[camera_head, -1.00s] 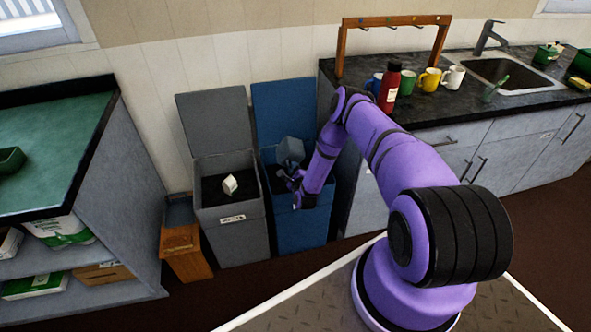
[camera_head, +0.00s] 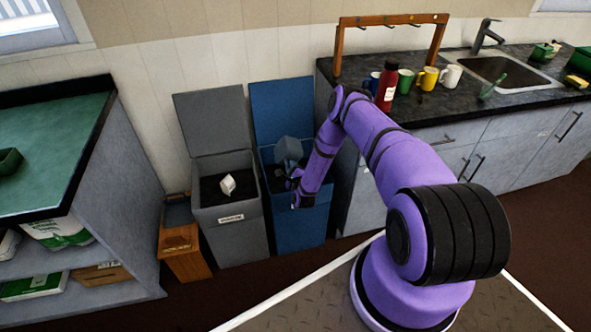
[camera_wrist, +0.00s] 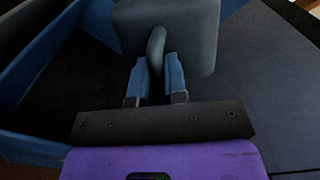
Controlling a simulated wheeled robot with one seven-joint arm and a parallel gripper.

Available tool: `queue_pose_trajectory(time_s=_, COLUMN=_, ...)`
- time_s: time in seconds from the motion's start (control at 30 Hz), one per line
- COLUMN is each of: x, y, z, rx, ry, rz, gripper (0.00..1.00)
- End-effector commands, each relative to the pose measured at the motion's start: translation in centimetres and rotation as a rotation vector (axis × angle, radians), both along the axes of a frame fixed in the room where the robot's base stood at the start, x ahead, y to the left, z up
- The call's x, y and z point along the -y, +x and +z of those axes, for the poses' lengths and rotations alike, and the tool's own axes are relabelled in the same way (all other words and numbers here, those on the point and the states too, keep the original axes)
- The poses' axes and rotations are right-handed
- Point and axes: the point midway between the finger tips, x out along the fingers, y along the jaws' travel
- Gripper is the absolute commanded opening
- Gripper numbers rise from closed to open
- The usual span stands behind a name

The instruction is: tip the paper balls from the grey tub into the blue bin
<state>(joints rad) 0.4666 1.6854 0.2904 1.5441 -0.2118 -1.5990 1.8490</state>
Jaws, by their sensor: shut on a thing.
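The blue bin (camera_head: 301,222) stands with its lid up against the wall. My gripper (camera_wrist: 160,75) is shut on the handle of the grey tub (camera_wrist: 190,35). The head view shows the tub (camera_head: 287,150) tilted over the bin's open top, with my gripper (camera_head: 294,180) at its near right side. The tub's mouth faces away from the wrist camera, so its inside is hidden. No paper balls can be made out in either view. The wrist view shows a dark bin interior below and left of the tub.
A small wooden bin (camera_head: 184,252) is further left. The counter (camera_head: 440,112) with mugs and a red bottle (camera_head: 388,88) is at right.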

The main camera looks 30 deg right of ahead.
Motion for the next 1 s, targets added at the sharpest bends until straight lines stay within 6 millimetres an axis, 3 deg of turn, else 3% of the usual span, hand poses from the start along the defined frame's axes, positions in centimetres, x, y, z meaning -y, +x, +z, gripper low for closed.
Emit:
queue_pose_trajectory(time_s=0.8, x=0.0, y=0.1, z=7.0, rx=0.002, ry=0.000, rz=0.000, gripper=0.00)
queue_pose_trajectory(time_s=1.0, x=0.0, y=0.0, z=7.8, rx=0.001, ry=0.000, rz=0.000, gripper=0.00)
